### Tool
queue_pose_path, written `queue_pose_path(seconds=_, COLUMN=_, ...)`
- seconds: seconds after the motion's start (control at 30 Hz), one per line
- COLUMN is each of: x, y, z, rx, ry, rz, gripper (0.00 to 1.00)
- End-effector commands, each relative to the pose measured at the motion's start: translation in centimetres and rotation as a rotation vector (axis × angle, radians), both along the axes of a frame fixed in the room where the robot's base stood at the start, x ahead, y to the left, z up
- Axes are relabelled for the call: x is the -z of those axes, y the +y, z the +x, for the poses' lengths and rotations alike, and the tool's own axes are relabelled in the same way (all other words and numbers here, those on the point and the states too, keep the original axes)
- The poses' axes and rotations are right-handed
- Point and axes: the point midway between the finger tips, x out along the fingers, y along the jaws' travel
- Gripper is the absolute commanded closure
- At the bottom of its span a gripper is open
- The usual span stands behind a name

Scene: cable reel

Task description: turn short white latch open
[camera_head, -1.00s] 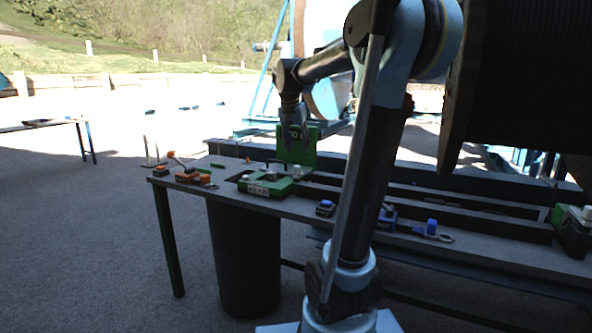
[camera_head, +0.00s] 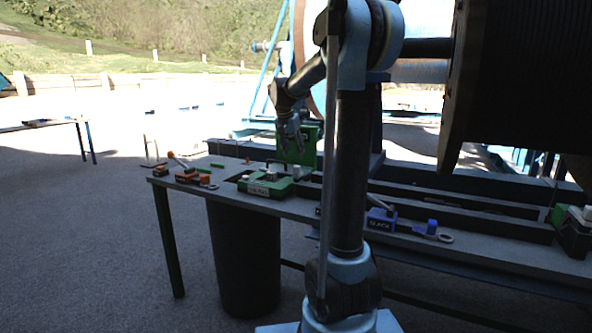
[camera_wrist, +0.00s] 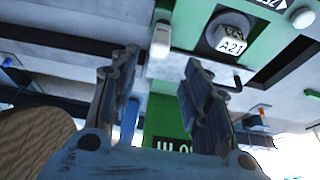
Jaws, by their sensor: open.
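A green-and-grey box (camera_head: 265,188) lies on the bench, with white knobs on top. In the wrist view a short white latch-like piece (camera_wrist: 160,40) sits between and just beyond my fingertips; I cannot tell how far it is turned. A white block marked A21 (camera_wrist: 230,42) stands in a round recess to its right, on a green panel. My gripper (camera_wrist: 161,60) is open and empty, with a finger on each side of the white piece in the picture; contact cannot be told. In the head view my gripper (camera_head: 290,136) points down above the box, in front of an upright green panel (camera_head: 300,150).
Orange-and-black devices (camera_head: 188,177) lie on the bench's left end. A blue box marked QUICK (camera_head: 380,220) and a blue-handled part (camera_head: 431,228) lie to the right. A large dark cable reel (camera_head: 510,80) fills the upper right. A dark bin (camera_head: 243,260) stands under the bench.

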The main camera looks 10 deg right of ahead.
Motion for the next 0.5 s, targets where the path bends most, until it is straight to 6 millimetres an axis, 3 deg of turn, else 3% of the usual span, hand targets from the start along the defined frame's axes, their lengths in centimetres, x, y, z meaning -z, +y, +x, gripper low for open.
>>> queue_pose_path(seconds=0.3, x=5.2, y=-1.3, z=1.7, rx=0.001, ry=0.001, rz=0.001, gripper=0.57)
queue_pose_path(seconds=0.5, x=7.4, y=-1.8, z=2.5, rx=-0.001, ry=0.001, rz=0.000, gripper=0.57)
